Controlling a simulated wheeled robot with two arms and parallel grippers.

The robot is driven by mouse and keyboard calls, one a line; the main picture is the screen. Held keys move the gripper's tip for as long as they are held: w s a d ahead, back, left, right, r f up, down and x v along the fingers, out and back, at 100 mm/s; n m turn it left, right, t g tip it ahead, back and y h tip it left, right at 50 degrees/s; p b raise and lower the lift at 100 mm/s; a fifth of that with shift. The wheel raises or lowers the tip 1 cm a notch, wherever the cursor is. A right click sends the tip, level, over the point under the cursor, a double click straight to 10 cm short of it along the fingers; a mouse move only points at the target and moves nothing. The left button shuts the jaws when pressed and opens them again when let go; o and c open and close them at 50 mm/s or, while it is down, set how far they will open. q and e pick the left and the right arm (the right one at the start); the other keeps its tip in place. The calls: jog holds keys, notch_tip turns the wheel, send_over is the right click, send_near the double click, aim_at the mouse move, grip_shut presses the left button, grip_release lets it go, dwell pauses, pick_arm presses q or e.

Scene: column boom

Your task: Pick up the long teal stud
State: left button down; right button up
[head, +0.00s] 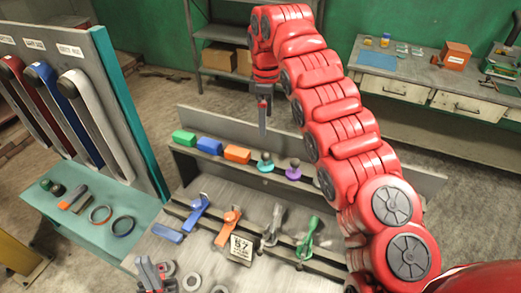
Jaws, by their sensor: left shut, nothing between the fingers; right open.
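A teal stud (265,163) with a round, wide base stands on the back ledge of the rack, between an orange block and a purple stud. My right gripper (263,128) hangs from the red arm and points down, above the teal stud in the picture. It is open and apart from the stud; its fingers look thin and nearly edge-on. My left gripper (151,280) is shut and empty at the bottom left, by the front of the rack, far from the stud.
Green (184,138), blue (209,145) and orange (237,154) blocks and a purple stud (294,169) share the ledge. Several tools hang on the front rail, with a price card (242,247). A teal table (85,225) with rings stands left. My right arm hides the rack's right part.

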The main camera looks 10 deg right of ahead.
jog(key=b, duration=0.7)
send_over(266, 160)
jog(key=f, duration=0.6)
jog(key=shift+w+d, duration=0.1)
jog(key=shift+w, duration=0.25)
jog(key=shift+w+f+b, duration=0.25)
jog(key=shift+f+b, duration=0.8)
jog(key=shift+w+d+f+p, duration=0.15)
jog(key=shift+f+p, duration=0.1)
jog(key=shift+f, duration=0.25)
jog(key=shift+w+a+f+p, duration=0.15)
jog(key=shift+f+p, duration=0.1)
jog(key=shift+f, duration=0.2)
jog(key=shift+s+f, duration=0.1)
jog(key=shift+f, duration=0.25)
jog(key=shift+s+f+p, duration=0.2)
jog(key=shift+f+p, duration=0.1)
jog(key=shift+p, duration=0.05)
notch_tip(266, 160, down, 5)
jog(key=p, duration=0.4)
jog(key=shift+w+d+r, duration=0.1)
jog(key=shift+f, duration=0.35)
jog(key=shift+c, duration=0.3)
